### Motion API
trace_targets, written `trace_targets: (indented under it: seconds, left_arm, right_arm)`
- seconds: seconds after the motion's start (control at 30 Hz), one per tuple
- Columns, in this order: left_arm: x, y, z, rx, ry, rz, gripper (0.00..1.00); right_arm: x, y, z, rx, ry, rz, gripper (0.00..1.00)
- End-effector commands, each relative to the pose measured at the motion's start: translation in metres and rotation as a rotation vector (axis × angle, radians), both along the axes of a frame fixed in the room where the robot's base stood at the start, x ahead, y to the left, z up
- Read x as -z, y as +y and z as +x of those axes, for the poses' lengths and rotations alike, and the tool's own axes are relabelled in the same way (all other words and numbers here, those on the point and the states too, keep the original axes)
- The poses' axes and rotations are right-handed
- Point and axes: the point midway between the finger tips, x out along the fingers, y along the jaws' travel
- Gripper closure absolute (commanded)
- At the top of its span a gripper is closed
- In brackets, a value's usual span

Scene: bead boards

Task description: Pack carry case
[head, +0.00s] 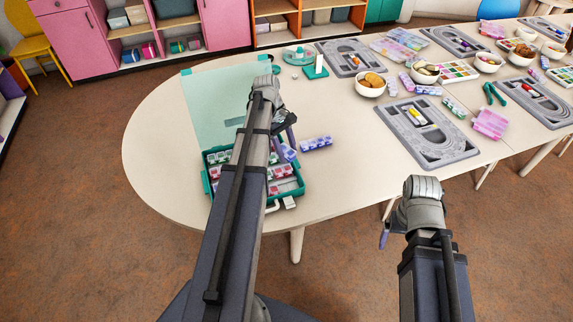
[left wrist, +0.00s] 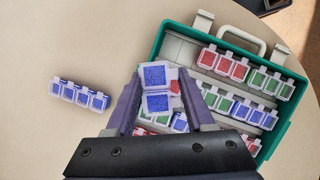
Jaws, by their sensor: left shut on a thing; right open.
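The open teal carry case (head: 206,184) lies on the near part of the table, partly hidden behind my left arm. It also shows in the left wrist view (left wrist: 291,112), holding rows of box strips with red, green and blue contents. My left gripper (left wrist: 158,92) is shut on a blue bead-box strip (left wrist: 157,76), held above the case's edge; it also shows in the head view (head: 288,153). Another blue strip (head: 316,143) lies loose on the table beside the case, also in the left wrist view (left wrist: 80,95). My right gripper (head: 384,236) is open and empty, off the table's front edge.
A pale green lid or sheet (head: 212,108) extends behind the case. Grey bead boards (head: 428,132), bowls (head: 370,85) and several purple and pink boxes fill the table's right side. A teal stand with a white post (head: 319,66) is at the back. The table's left end is clear.

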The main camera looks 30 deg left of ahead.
Motion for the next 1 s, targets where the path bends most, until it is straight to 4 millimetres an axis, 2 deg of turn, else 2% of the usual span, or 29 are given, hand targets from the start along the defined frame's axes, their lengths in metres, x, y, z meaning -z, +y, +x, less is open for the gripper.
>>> trace_targets:
  seconds: [0.2, 0.6, 0.8, 1.0]
  left_arm:
    - [0.001, -0.012, -0.014, 0.593, 0.000, 0.000, 1.00]
    - [0.002, -0.025, -0.042, 1.594, 0.004, -0.006, 1.00]
    - [0.002, -0.027, -0.048, 1.905, 0.009, -0.011, 1.00]
    - [0.002, -0.028, -0.048, 2.023, 0.011, -0.013, 1.00]
  right_arm:
    - [0.001, 0.000, 0.000, 0.000, 0.000, 0.000, 0.11]
    - [0.003, 0.000, 0.000, 0.000, 0.000, 0.000, 0.11]
    - [0.003, 0.000, 0.000, 0.000, 0.000, 0.000, 0.11]
    - [0.003, 0.000, 0.000, 0.000, 0.000, 0.000, 0.11]
